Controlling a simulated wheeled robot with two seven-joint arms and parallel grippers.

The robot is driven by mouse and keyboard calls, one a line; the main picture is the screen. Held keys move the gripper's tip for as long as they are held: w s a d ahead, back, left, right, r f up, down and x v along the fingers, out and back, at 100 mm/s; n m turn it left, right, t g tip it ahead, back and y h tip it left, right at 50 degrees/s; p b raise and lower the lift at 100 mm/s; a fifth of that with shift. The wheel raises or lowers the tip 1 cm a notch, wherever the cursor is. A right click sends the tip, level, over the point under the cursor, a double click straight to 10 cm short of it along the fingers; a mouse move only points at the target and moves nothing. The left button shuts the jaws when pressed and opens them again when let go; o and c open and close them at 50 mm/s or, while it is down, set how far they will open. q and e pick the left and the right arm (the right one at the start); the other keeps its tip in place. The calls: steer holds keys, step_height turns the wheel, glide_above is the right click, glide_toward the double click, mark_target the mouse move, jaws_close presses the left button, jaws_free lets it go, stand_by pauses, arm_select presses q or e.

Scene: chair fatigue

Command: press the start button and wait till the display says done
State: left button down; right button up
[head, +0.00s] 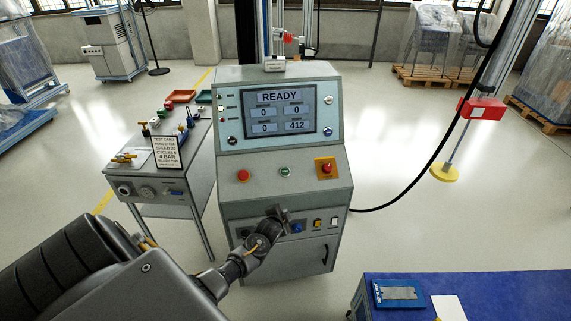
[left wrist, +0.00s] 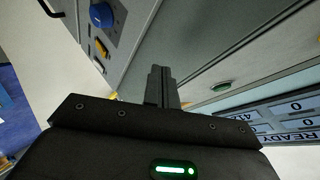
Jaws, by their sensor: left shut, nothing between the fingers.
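The grey console (head: 230,160) stands in the middle of the head view. Its display (head: 281,112) reads READY, with three zeros and 412 below. A green button (head: 285,172) sits on the sloped panel, between a red button (head: 243,175) and a red mushroom button (head: 326,167) on an orange-yellow plate. My left gripper (head: 281,213) is shut and empty, in front of the console below the green button. In the left wrist view its fingers (left wrist: 160,75) appear apart from the green button (left wrist: 222,86), which is to their right. My right gripper is out of view.
Below the sloped panel are a blue knob (head: 297,228) and a yellow switch (head: 318,222). A side bench (head: 160,183) with a sign and fittings stands left of the console. A blue table (head: 510,293) is at the lower right. A black cable curves along the right.

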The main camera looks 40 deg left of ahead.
mark_target(285, 171)
arm_select(q)
steer(key=w+a+r+t+p, duration=0.1)
steer(key=w+r, duration=0.2)
steer(key=r, duration=0.6)
steer(key=w+a+r+t+y+p, duration=0.1)
steer(key=w+a+r+p, duration=0.1)
steer(key=r, duration=0.7)
steer(key=shift+w+a+r+m+y, duration=0.3)
steer(key=shift+w+r, duration=0.1)
steer(key=shift+w, duration=0.2)
steer(key=f+b, duration=0.2)
steer(key=w+a+f+b, duration=0.1)
steer(key=b, duration=0.2)
steer(key=w+a+f+b, duration=0.1)
steer(key=f+b, duration=0.1)
steer(key=shift+a+f, duration=0.25)
steer(key=shift+f, duration=0.1)
steer(key=shift+w+a+f+b, duration=0.3)
steer(key=shift+f+b, duration=0.15)
steer(key=shift+b, duration=0.2)
steer(key=shift+w+a+f+b, duration=0.25)
steer(key=shift+f+b, duration=0.2)
steer(key=shift+b, duration=0.15)
